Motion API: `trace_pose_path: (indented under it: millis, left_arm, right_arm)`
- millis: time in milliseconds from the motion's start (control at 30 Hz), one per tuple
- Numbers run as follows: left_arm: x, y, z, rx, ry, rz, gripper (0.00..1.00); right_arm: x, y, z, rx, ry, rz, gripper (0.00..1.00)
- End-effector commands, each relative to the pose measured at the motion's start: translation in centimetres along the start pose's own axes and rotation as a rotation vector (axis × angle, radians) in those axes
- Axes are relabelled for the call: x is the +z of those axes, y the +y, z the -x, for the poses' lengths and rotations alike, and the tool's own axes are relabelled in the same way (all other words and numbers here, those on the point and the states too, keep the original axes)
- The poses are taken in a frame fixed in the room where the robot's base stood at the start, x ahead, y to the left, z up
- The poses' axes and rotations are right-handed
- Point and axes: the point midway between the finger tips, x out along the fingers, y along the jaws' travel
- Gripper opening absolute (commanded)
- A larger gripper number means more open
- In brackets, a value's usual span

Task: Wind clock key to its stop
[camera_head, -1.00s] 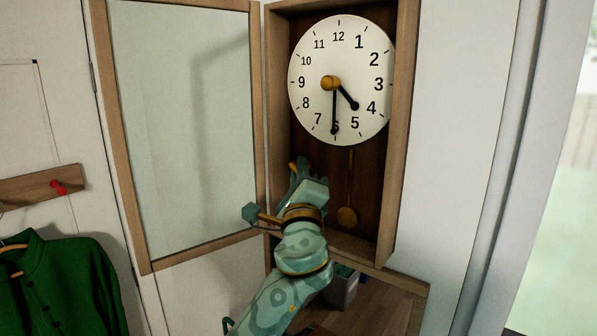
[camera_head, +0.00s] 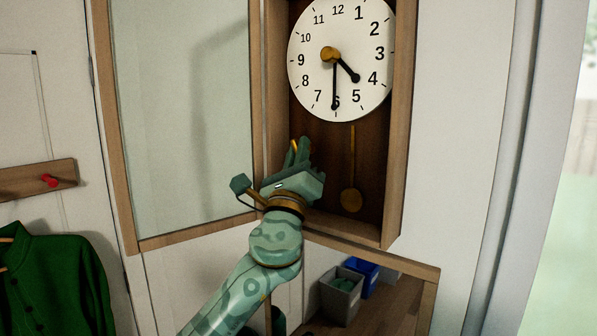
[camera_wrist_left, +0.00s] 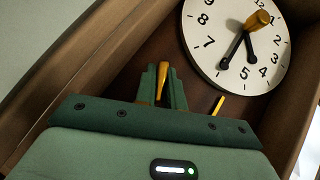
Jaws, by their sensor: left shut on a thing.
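The wall clock's white face (camera_head: 310,85) is at the upper middle of the head view, with a brass hub (camera_head: 330,55) at its centre. The hub (camera_wrist_left: 258,20) sticks out from the face in the left wrist view. The short hand points between 4 and 5, the long hand at 6. My left gripper (camera_head: 299,150) is below and left of the face, at the lower left of the case. It is shut on a slim brass piece (camera_wrist_left: 162,82), which looks like the clock key; its far end is hard to make out. My right gripper is not in view.
The wooden case (camera_head: 402,120) stands open, its glass door (camera_head: 180,120) swung left. A brass pendulum (camera_head: 351,200) hangs to the right of my gripper. Below are a grey bin (camera_head: 340,295) and a blue bin (camera_head: 363,275). A green coat (camera_head: 55,285) hangs at the left.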

Motion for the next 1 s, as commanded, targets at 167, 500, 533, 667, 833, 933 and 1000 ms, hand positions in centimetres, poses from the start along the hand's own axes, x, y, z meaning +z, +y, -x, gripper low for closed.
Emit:
trace_pose_path:
  millis: [167,500,533,667,833,933,1000]
  left_arm:
    - [0.2,0.1,0.0,-0.057,-0.009,-0.058,0.00]
    - [0.4,-0.1,-0.2,-0.097,-0.007,-0.095,0.00]
    - [0.4,-0.1,-0.2,-0.097,-0.007,-0.096,0.00]
    - [0.5,-0.1,-0.2,-0.097,-0.007,-0.095,0.00]
    - [0.5,-0.1,-0.2,-0.096,-0.008,-0.095,0.19]
    - [0.4,-0.1,-0.2,-0.096,-0.006,-0.095,0.33]
    - [0.3,-0.1,-0.2,-0.096,-0.005,-0.095,0.33]
  right_arm:
    - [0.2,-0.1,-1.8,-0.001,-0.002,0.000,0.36]
    - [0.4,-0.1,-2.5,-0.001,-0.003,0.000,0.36]
    - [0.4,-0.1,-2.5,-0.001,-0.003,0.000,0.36]
    - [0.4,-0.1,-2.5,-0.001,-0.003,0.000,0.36]
    - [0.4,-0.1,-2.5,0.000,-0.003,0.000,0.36]
    - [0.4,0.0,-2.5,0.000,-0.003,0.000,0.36]
    - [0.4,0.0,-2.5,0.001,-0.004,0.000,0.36]
